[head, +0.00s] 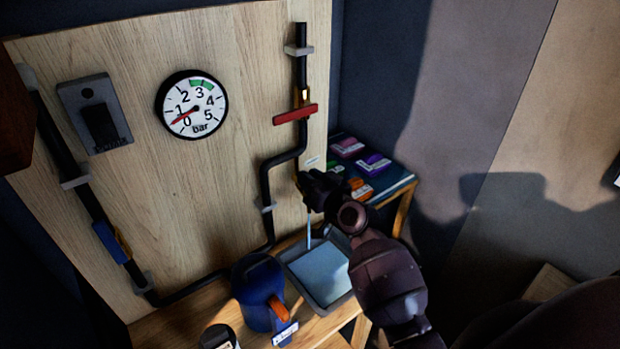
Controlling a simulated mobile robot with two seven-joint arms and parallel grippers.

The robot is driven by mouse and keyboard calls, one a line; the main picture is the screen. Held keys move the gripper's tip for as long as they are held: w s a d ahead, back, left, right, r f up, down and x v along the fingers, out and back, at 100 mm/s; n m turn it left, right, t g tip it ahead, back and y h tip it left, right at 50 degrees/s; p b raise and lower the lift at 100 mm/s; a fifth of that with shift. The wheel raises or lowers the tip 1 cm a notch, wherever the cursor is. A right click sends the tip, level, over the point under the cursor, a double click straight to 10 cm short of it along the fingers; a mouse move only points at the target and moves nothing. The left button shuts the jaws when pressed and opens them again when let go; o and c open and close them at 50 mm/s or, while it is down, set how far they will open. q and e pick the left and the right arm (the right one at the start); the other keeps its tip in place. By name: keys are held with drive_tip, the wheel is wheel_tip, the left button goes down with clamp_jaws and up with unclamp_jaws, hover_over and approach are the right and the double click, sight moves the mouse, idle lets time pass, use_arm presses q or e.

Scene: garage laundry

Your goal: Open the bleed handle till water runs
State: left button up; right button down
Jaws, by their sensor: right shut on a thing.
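My right gripper (312,192) is shut at the lower end of the right-hand pipe. The bleed handle is hidden behind it, so its angle cannot be told. A bit of brass fitting (298,182) shows at the gripper's left edge. A thin pale stream of water (309,232) runs down below the gripper into a grey tray (340,301), which holds a light blue surface. The pressure gauge (192,104) has its red needle between 0 and 1 bar. My left gripper is not in view.
A red handle (295,114) lies crosswise on the right pipe; a blue handle (110,242) lies along the left pipe. A blue jug (257,290) stands left of the tray. Several coloured packets lie on a small table (395,187) behind my arm. A switch box (95,113) is on the board.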

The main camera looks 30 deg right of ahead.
drive_tip(key=c, duration=1.2)
unclamp_jaws()
drive_tip(key=shift+o, duration=0.2)
drive_tip(key=s+d+b, duration=0.1)
drive_tip(key=s, duration=0.9)
drive_tip(key=shift+s+d, duration=0.2)
drive_tip(key=shift+s, duration=0.15)
drive_tip(key=s+a+f+n+g+h, duration=0.1)
drive_tip(key=s+a+f+g, duration=0.1)
drive_tip(key=s+f, duration=0.6)
drive_tip(key=s+a+f+n+g+h, duration=0.1)
drive_tip(key=s+f+g, duration=0.3)
drive_tip(key=s+f, duration=0.5)
wheel_tip(320, 180, down, 5)
drive_tip(key=shift+a+r+h, duration=0.15)
drive_tip(key=shift+a+h, duration=0.25)
drive_tip(key=shift+a, duration=0.15)
